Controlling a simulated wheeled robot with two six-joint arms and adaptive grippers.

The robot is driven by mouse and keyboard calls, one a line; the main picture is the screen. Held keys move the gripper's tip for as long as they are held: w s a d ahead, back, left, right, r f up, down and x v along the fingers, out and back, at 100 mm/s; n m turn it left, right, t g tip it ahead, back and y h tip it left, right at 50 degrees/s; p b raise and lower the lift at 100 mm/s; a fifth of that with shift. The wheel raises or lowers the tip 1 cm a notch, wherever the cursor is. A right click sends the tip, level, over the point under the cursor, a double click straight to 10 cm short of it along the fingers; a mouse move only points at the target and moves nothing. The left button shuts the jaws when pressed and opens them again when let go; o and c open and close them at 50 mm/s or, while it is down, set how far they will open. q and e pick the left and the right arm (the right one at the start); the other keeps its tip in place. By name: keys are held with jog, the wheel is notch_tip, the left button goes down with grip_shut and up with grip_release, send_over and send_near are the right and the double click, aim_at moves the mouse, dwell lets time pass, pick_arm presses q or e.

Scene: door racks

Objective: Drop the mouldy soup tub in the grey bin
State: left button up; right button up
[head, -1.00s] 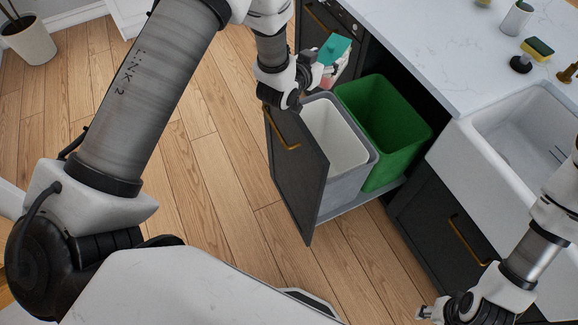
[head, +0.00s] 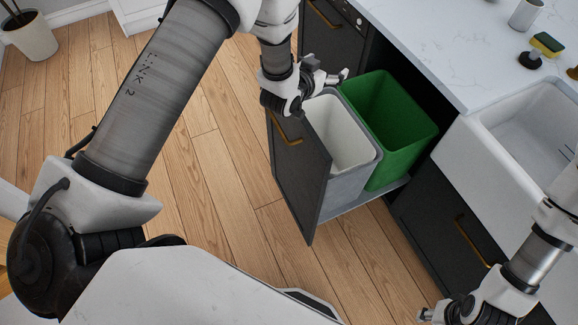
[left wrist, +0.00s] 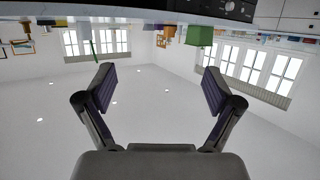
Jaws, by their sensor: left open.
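The grey bin (head: 346,188), with a pale inside, stands in the pulled-out drawer in the head view. My left gripper (head: 329,75) is above the back of this bin, near its rim. Its jaws are open and empty in the left wrist view (left wrist: 158,88). The soup tub, teal in the earlier head frame, is not visible in either view now; the bin's floor is partly hidden, so I cannot tell where the tub lies. My right gripper (head: 428,314) is low at the bottom right, and its jaws are too small to read.
A green bin (head: 398,150) stands right beside the grey one. The dark drawer front (head: 298,175) is on their left. A white sink (head: 500,130) and a pale countertop (head: 430,45) with a sponge (head: 548,43) are at the right. The wooden floor (head: 220,190) is clear.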

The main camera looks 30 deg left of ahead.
pick_arm(q)
jog(key=v, duration=1.2)
jog(key=shift+w, duration=0.1)
